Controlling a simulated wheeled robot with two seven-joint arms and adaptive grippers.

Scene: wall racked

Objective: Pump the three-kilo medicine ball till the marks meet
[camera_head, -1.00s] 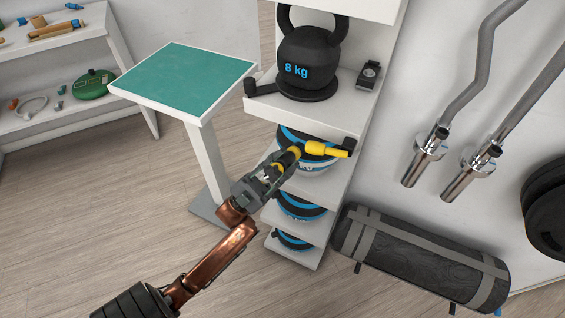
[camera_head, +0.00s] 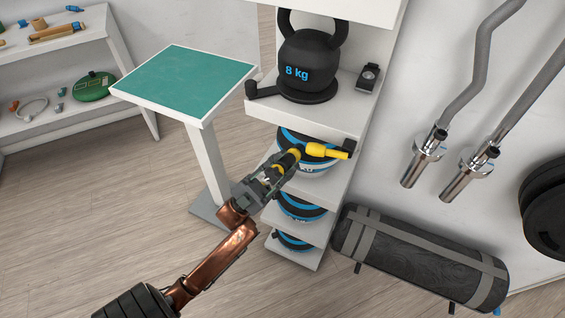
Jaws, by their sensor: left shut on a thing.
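A black and white ball with blue bands (camera_head: 313,167) sits on the shelf below the kettlebell; its marking is partly hidden and I cannot read its weight. A yellow pump-like tool (camera_head: 322,151) lies across the front of this ball, with a dark end at the right. My left gripper (camera_head: 285,166) is shut on the near, left end of this yellow tool, in front of the ball. The fingers hide part of the tool and ball, so I cannot tell whether it joins the ball or see any marks. My right gripper is not in view.
An 8 kg kettlebell (camera_head: 310,62) stands on the upper shelf beside a small black device (camera_head: 368,78). Lower shelves hold more blue-banded balls (camera_head: 300,207). A green-topped stand (camera_head: 185,82) is left of the rack; a black roll (camera_head: 420,258) lies right. Floor at left is clear.

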